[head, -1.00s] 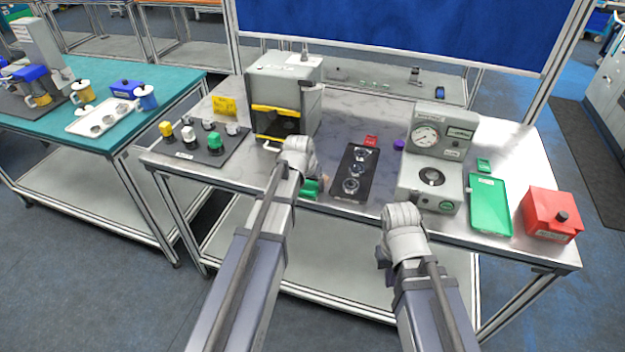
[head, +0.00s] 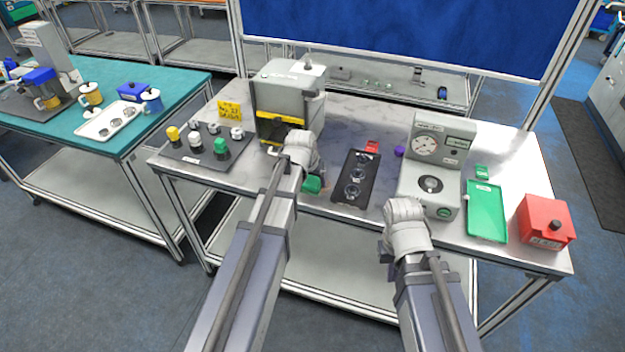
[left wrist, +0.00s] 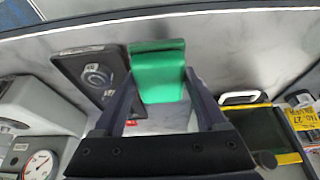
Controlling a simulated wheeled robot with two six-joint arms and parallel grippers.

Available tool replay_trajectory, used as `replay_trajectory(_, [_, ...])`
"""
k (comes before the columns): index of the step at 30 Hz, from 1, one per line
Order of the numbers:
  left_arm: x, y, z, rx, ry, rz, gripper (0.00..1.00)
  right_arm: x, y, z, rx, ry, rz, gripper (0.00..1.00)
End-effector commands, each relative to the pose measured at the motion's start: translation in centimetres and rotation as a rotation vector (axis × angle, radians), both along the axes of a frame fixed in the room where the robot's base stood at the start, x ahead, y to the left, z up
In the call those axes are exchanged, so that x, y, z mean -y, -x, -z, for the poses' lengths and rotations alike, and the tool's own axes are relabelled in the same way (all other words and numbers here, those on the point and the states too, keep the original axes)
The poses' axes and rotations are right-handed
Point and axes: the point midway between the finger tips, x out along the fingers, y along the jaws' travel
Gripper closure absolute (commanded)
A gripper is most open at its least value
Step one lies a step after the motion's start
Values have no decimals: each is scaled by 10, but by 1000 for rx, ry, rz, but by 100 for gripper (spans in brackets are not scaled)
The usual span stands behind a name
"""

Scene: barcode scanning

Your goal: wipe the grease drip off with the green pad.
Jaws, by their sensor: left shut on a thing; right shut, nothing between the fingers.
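The green pad (head: 312,184) is held in my left gripper (left wrist: 160,100), which is shut on it. In the left wrist view the pad (left wrist: 158,72) spans the space between the fingers, near the table's front edge. In the head view my left wrist hides part of it, and I cannot tell whether it touches the tabletop. I cannot make out the grease drip for certain in either view. My right gripper (head: 394,240) is shut and empty, by the table's front edge before the gauge unit; its fingers are mostly hidden.
A black plate with round lenses (head: 355,178) lies right of the pad. A grey machine with a yellow-edged opening (head: 287,95) stands behind left. A gauge unit (head: 437,150), green tray (head: 487,212) and red box (head: 546,222) stand right. A knob board (head: 205,155) lies left.

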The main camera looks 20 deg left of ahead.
Motion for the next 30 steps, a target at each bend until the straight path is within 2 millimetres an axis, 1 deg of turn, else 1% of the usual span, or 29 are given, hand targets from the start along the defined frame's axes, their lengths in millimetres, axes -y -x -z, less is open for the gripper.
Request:
replay_trajectory(1, [0,0,-9,0,0,0,70,0,0,-9,0,0,0,100])
replay_trajectory(2, [0,0,-10,0,0,0,70,0,0,-10,0,0,0,100])
replay_trajectory(11, [0,0,-8,1,0,0,70,0,0,-8,0,0,0,100])
replay_trajectory(14, [0,0,-11,1,0,0,70,0,0,-11,0,0,0,100])
replay_trajectory(24, [0,0,-39,1,0,0,70,0,0,-39,0,0,0,100])
replay_trajectory(30, [0,0,-38,1,0,0,70,0,0,-38,0,0,0,100])
